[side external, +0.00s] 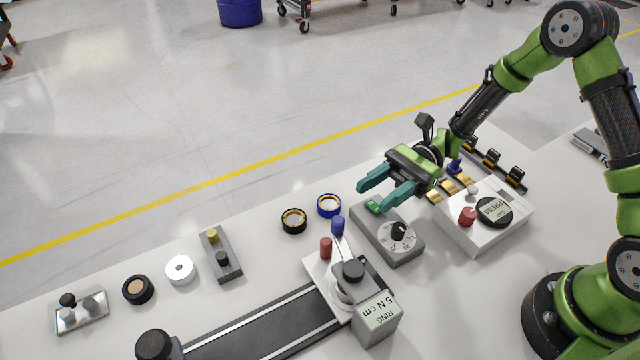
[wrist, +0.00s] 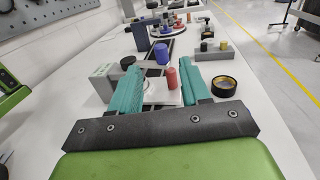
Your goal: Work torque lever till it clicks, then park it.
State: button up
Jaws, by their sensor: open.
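The torque fixture is a white plate (side external: 321,277) with a red peg (side external: 326,248), a blue peg (side external: 338,226) and a black knob (side external: 353,270). A grey display block (side external: 377,320) beside it reads "RING 5 N cm". I cannot tell which part is the torque lever's handle. My gripper (side external: 375,196) is open and empty, above the bench and beyond the fixture, near the dial box. In the wrist view, the red peg (wrist: 171,79) and blue peg (wrist: 162,54) appear between the teal fingers (wrist: 159,68), apart from them. The fingers partly hide the plate.
A grey dial box (side external: 388,238) with a green button stands below my gripper. A white box (side external: 484,223) with a "PRESS" button is to its right. Two ring cups (side external: 293,220) stand behind the fixture. A dark track (side external: 265,330) runs left from it.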

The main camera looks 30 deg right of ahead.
aim_at(343, 217)
jog(key=a, duration=0.3)
jog(key=s+a, duration=0.1)
jog(key=a, duration=0.6)
jog(key=shift+s, duration=0.35)
grip_shut()
